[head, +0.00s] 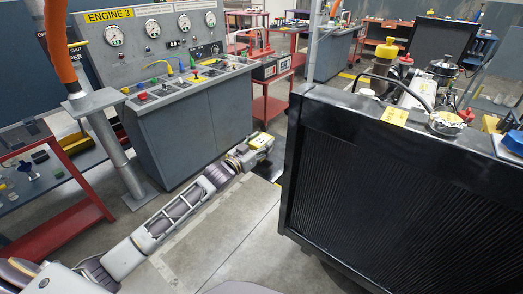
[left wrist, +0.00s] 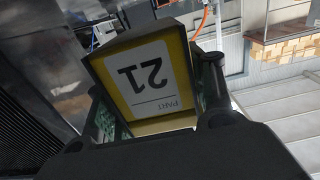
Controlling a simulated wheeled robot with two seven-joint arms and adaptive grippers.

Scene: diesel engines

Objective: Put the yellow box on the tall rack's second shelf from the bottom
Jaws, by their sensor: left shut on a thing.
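The yellow box (left wrist: 148,80) is in the left wrist view, with a white label reading "21" and "PART", upside down in the picture. My left gripper (left wrist: 160,118) is shut on it, with a finger at each side. In the head view the left arm reaches out low from the bottom left. The box (head: 259,139) shows small at its end, in my left gripper (head: 262,149), between the console and the black radiator. It is held above the floor. My right gripper is not in view. I cannot make out the tall rack for sure in the head view.
A grey "ENGINE 3" console (head: 190,120) stands behind the left arm. A large black radiator (head: 385,190) fills the right. A red cart (head: 60,215) and a grey post (head: 118,150) are at left. Brown blocks (left wrist: 285,50) sit on a structure in the left wrist view. Floor (head: 225,225) is clear in front.

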